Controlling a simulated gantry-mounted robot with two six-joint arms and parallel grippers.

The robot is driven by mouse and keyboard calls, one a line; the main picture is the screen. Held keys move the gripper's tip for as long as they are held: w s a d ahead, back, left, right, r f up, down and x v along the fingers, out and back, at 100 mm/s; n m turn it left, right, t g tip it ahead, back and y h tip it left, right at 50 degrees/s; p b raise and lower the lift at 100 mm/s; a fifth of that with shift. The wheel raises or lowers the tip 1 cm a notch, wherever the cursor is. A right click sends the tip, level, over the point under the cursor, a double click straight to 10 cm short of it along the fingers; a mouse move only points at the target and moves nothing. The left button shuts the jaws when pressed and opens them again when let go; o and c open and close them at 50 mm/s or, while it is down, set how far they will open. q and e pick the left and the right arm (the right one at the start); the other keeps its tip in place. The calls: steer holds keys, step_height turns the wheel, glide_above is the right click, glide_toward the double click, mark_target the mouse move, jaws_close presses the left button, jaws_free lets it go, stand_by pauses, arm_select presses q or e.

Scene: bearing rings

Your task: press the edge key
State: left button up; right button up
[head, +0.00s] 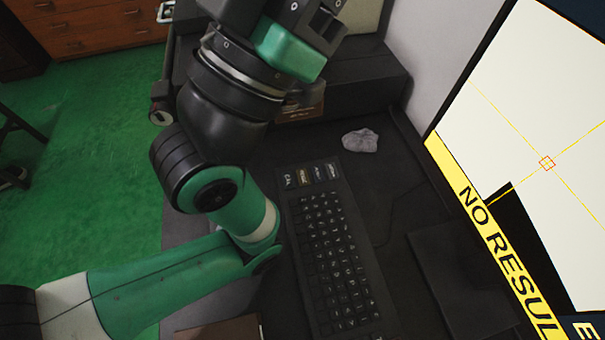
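A black keyboard (335,262) lies slanted on the dark desk. At its far end is a row of larger labelled keys. From left to right they are one that seems to read CAL (288,181), a tan or yellowish key (304,177), and dark keys (325,172). The labels are too small to read surely, so I cannot tell which is the edge key. My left arm comes in from the left and bends upward. Its gripper (306,94) is at the top, beyond the keyboard and apart from the keys; its fingertips are not clear. My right gripper is not in view.
A large screen (560,90) on the right shows a yellow band (497,243) reading NO RESUL, cut off. A dark flat pad (455,270) lies to the right. Desk between cloth and pad is mostly clear.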

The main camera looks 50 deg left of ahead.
arm_select(q)
steer(key=shift+c, duration=0.2)
jaws_close()
stand_by(1.6)
